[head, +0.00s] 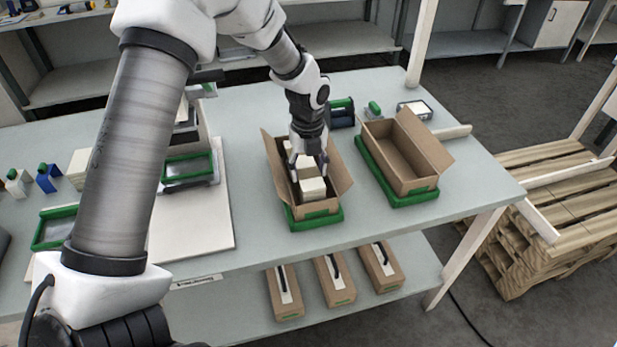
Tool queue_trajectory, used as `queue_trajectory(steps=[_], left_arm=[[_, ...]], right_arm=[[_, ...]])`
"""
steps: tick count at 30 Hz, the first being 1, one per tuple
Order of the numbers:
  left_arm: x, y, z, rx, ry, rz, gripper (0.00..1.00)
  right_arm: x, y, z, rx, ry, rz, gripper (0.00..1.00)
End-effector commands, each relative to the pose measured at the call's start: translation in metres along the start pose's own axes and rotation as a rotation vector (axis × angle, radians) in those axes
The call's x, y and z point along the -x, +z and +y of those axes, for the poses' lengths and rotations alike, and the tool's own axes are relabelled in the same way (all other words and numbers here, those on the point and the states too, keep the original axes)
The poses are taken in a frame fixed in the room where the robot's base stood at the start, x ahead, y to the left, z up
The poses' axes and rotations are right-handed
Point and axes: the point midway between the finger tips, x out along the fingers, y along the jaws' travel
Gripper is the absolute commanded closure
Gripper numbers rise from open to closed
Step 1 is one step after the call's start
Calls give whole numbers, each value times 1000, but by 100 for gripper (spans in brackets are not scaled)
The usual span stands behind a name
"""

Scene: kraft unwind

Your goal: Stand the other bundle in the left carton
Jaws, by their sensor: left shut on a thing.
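The left carton (282,180) is an open brown box on a green tray (313,222). Cream bundles (313,189) show inside it, one in front and at least one more partly hidden behind it. My left gripper (307,172) points down into this carton and is shut on a bundle. The fingers and the carton wall hide how the held bundle sits and whether it touches the carton floor. The right carton (393,160) stands open and looks empty on its own green tray (404,201). My right gripper is out of view.
A shelf below the table holds three brown boxes with black handles (334,281). A white board (205,236) lies to the left. A wooden pallet stack (550,230) is at the right.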

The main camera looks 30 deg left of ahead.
Motion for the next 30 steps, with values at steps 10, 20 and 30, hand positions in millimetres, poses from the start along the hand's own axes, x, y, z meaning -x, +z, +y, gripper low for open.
queue_trajectory(steps=[10,20,30], left_arm=[[-36,0,0,1,-1,0,88],[-38,0,0,1,0,0,32],[-30,0,-1,1,-3,-3,32]], right_arm=[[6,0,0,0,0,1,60],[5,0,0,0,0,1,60],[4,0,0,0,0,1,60]])
